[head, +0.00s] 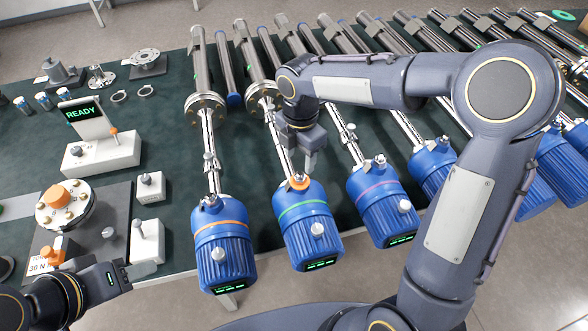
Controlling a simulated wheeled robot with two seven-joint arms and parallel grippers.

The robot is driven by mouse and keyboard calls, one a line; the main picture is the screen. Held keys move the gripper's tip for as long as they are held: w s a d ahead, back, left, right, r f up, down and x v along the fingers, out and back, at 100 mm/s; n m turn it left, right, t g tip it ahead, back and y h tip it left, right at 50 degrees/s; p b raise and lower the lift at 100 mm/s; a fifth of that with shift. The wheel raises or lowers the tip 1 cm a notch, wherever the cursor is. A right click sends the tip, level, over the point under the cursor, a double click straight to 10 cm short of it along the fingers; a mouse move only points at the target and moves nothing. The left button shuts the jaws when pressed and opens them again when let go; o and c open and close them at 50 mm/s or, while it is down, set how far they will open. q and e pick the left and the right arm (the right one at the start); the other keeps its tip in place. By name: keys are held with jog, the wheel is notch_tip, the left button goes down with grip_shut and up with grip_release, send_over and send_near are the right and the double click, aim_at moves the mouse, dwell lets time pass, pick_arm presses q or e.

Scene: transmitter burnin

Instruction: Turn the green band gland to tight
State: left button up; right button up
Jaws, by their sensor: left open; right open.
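The green-band transmitter (307,240) is a blue housing with a green stripe, lying second from the left among the blue housings. A fitting with an orange ring (298,183) sits at its upper end, which looks like the gland. A silver knob (317,229) stands on its body. My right gripper (311,161) is open and points down just above and beside that fitting; I cannot tell whether it touches. My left gripper (142,271) is open and empty at the lower left, away from the green-band transmitter.
The orange-band transmitter (222,252) lies close on the left and the magenta-band one (383,208) on the right. A READY display (83,113), small boxes and an orange-capped flange (65,205) occupy the table's left side.

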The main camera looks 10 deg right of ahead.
aim_at(300, 174)
notch_tip(300, 174, down, 7)
jog(key=shift+r+p, duration=0.2)
jog(key=shift+p, duration=0.1)
jog(key=c, duration=1)
